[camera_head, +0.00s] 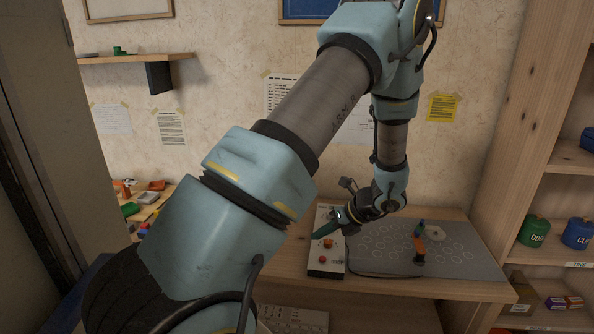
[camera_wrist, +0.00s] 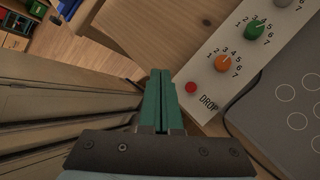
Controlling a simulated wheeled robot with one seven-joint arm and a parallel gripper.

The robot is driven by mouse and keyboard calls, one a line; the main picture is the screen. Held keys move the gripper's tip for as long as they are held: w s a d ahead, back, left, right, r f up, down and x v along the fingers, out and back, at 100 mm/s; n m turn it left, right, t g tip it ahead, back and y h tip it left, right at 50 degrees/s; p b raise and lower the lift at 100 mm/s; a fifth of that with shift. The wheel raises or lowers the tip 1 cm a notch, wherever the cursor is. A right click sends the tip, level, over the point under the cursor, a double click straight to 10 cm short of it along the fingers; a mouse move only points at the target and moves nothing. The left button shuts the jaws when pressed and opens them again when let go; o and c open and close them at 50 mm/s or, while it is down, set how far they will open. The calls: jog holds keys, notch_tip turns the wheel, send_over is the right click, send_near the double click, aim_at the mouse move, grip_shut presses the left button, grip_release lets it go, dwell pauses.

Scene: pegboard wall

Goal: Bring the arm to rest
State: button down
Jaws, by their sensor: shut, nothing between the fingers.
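My arm reaches from the lower left up and over, then down toward the wooden table (camera_head: 400,287) in the head view. My gripper (camera_head: 318,235) is shut and empty, near the left end of the white control panel (camera_head: 326,265). In the wrist view the green fingers of my gripper (camera_wrist: 162,85) lie together beside the panel (camera_wrist: 207,79), close to its red button (camera_wrist: 191,87). The panel also carries an orange knob (camera_wrist: 222,63), a green knob (camera_wrist: 253,28) and a grey knob. I cannot tell whether the fingers touch anything.
Wooden shelves (camera_head: 545,192) with canisters stand at the right. A side table (camera_head: 145,205) with small items stands at the left. Papers hang on the wall.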

jog(key=s+a+r+n+g+h, duration=0.1)
jog(key=s+a+r+n+h, duration=0.2)
jog(key=n, duration=1.2)
jog(key=s+a+r+n+g+h, duration=0.1)
jog(key=s+a+r+n+h, duration=0.3)
jog(key=s+a+r+n, duration=0.5)
jog(key=a+r+n, duration=0.2)
jog(key=a+n, duration=0.1)
jog(key=n, duration=0.3)
jog(key=shift+s+r+n+g+h, duration=0.15)
jog(key=shift+r+n+g+h, duration=0.15)
jog(key=shift+r+n+g, duration=0.1)
jog(key=c, duration=1.5)
grip_release()
jog(key=shift+a, duration=0.1)
